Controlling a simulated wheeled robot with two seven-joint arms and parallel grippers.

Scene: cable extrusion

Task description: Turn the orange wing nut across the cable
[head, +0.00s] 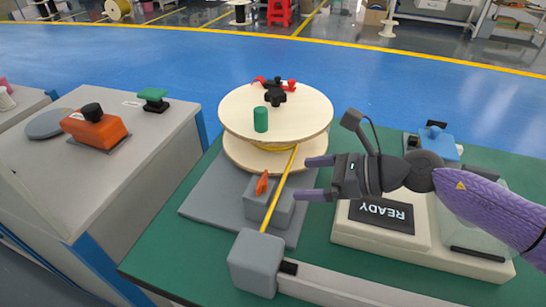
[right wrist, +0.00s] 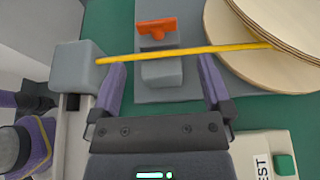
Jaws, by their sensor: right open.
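The orange wing nut (head: 262,183) stands on a small grey block (head: 283,213) beside the yellow cable (head: 280,188). In the right wrist view the wing nut (right wrist: 157,27) lies beyond the cable (right wrist: 185,51), its long side roughly parallel to it. The cable runs from the wooden spool (head: 270,105) past the block to a grey box (head: 256,264). My right gripper (head: 307,178) is open and empty, just right of the block. In the right wrist view its fingers (right wrist: 162,80) are spread either side of the block, with the wing nut farther ahead. My left gripper is not in view.
A device with a READY screen (head: 382,214) stands on the green table (head: 160,248), under my right arm. The spool carries a green knob (head: 261,119) on top.

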